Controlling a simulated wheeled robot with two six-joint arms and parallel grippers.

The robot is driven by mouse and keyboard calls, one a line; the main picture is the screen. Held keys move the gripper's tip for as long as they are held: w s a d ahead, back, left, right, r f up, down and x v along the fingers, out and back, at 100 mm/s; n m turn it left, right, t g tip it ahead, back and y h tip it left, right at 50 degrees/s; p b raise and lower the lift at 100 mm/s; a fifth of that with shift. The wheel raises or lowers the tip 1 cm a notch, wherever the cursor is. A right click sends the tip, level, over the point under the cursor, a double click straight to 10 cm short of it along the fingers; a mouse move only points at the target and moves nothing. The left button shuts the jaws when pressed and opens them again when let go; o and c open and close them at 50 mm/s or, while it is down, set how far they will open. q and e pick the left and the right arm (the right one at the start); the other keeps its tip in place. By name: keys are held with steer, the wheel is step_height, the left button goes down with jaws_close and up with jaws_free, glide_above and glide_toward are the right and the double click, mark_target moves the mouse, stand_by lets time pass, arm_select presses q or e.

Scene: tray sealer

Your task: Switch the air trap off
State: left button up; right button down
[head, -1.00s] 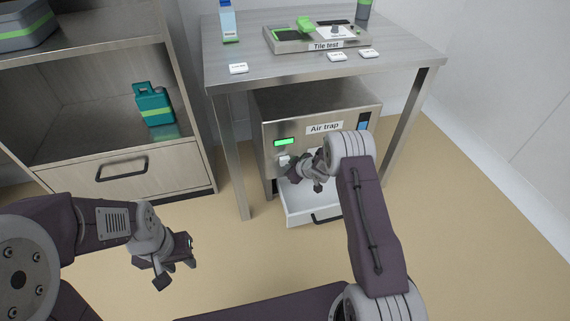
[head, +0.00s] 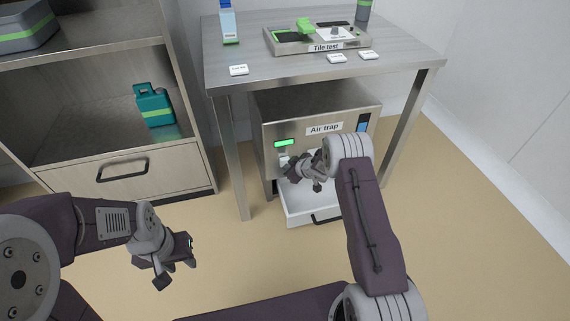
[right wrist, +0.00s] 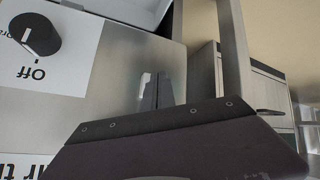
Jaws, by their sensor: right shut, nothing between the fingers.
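The air trap (head: 342,153) is a metal box under the table, with its name label and a lit green display (head: 285,142) on the front. Its black knob (right wrist: 36,36) has a white mark and sits on a white plate; "Off" reads upside down beside it in the right wrist view. My right gripper (head: 288,168) is shut and empty at the box front, hiding the knob area in the head view. In the right wrist view it appears apart from the knob. My left gripper (head: 181,266) looks open and empty above the floor.
A white drawer (head: 300,214) stands pulled out below the box front. Table legs (head: 236,160) flank the box. A shelf cabinet (head: 180,175) with a teal container (head: 154,107) is at left. Open floor lies in front.

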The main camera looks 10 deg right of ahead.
steer(key=shift+w, duration=0.15)
steer(key=shift+w+r, duration=0.1)
steer(key=shift+w, duration=0.05)
stand_by(0.5)
steer(key=s, duration=0.7)
stand_by(0.5)
steer(key=shift+s+d, duration=0.1)
